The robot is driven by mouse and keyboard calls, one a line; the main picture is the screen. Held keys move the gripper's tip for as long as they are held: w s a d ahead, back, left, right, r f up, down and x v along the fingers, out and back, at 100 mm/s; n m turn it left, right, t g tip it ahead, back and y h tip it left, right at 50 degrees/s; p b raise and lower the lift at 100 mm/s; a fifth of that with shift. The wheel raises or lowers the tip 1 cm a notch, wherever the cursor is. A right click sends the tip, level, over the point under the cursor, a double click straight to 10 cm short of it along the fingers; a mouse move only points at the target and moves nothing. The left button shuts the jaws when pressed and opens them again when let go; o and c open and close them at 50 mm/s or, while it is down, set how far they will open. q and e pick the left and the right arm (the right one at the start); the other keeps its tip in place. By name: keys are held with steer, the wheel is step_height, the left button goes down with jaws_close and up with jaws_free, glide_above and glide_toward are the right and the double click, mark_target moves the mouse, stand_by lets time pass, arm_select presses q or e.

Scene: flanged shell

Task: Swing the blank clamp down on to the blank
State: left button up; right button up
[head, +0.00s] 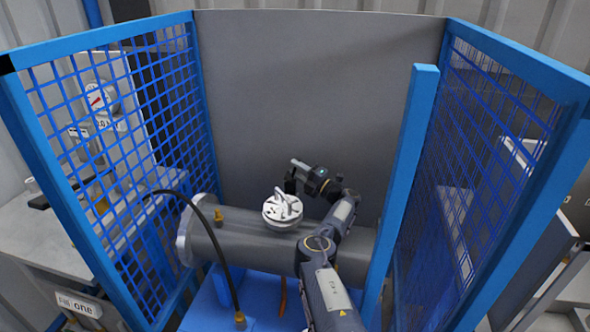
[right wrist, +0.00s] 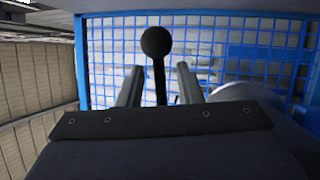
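The blank (head: 272,212) is a round pale disc on top of the grey shell. The blank clamp (head: 282,200) shows as small pale bars standing up from the disc; its exact angle is hard to tell. My right gripper (head: 300,175) is just above and to the right of the blank. In the right wrist view, my right gripper's (right wrist: 158,68) two fingers stand apart. A black ball knob (right wrist: 156,41) on a dark rod shows between them, with gaps on both sides. My left gripper is not in view.
The grey shell (head: 245,240) lies across a blue stand (head: 250,300). Blue mesh guards (head: 120,130) stand left and right (head: 480,150), with a blue post (head: 412,160) close right of my arm. A grey panel (head: 315,90) closes the back. A black hose (head: 215,240) arches at front left.

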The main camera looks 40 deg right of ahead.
steer(key=shift+w+a+r, duration=0.15)
steer(key=shift+w+a, duration=0.05)
steer(key=shift+w, duration=0.3)
jaws_close()
steer(key=shift+s, duration=0.1)
